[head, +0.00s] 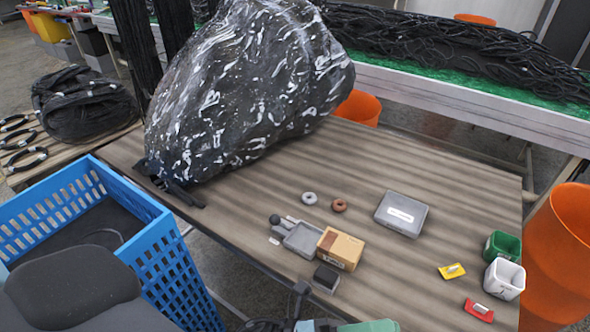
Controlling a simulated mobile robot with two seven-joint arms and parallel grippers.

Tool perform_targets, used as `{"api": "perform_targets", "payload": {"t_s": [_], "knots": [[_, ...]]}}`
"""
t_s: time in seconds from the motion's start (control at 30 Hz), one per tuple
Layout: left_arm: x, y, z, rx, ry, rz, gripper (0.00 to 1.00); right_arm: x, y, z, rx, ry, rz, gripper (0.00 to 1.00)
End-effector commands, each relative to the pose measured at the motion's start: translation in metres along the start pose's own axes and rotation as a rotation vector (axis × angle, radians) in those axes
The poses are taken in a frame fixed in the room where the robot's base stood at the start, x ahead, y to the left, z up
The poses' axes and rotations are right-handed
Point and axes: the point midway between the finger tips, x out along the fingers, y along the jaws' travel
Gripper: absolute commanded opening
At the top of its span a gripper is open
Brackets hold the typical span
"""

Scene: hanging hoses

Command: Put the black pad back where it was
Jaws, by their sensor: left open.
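A small black pad (327,276) lies near the table's front edge, just in front of a brown cardboard box (340,248). Its top is black and its front side looks greyish. My left gripper (302,306) shows as dark parts at the bottom edge of the head view, just left of and nearer than the pad. It is open, and I see nothing held in it. Much of it is cut off by the frame. I cannot make out my right gripper.
A grey tray (302,239), two rings (339,205), a grey case (402,214), red and yellow packets (479,310) and small green and white bins (504,279) are on the table. A large dark bag (245,90) stands behind. A blue basket (150,250) is at left.

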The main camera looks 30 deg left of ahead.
Motion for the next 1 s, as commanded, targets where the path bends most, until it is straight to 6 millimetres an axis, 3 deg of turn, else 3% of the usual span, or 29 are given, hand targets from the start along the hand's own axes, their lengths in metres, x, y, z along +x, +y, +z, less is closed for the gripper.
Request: {"api": "perform_targets", "payload": {"t_s": [0.13, 0.27, 0.4, 0.5, 0.6, 0.7, 0.8, 1.0], "knots": [[-0.066, 0.050, 0.010, -0.469, -0.364, 0.189, 0.66, 0.001, 0.000, -0.002, -0.001, 0.004, 0.000, 0.21], [-0.143, 0.091, -0.004, -0.861, -0.700, 0.329, 0.66, 0.002, 0.001, -0.003, -0.001, 0.006, 0.001, 0.21], [-0.238, 0.122, -0.050, -1.247, -1.087, 0.454, 0.66, 0.002, 0.001, -0.003, -0.001, 0.007, 0.001, 0.21], [-0.298, 0.127, -0.091, -1.467, -1.346, 0.512, 0.66, 0.001, 0.001, -0.003, -0.001, 0.007, 0.001, 0.21], [-0.340, 0.124, -0.127, -1.614, -1.548, 0.547, 0.66, 0.001, 0.001, -0.003, -0.001, 0.006, 0.001, 0.21], [-0.364, 0.118, -0.150, -1.699, -1.676, 0.563, 0.66, 0.001, 0.001, -0.003, -0.001, 0.006, 0.001, 0.21], [-0.375, 0.115, -0.160, -1.735, -1.736, 0.568, 0.66, 0.001, 0.000, -0.002, 0.000, 0.004, 0.000, 0.21], [-0.376, 0.115, -0.162, -1.741, -1.745, 0.569, 0.66, -0.001, 0.000, 0.001, 0.001, -0.002, 0.000, 0.21]]}}
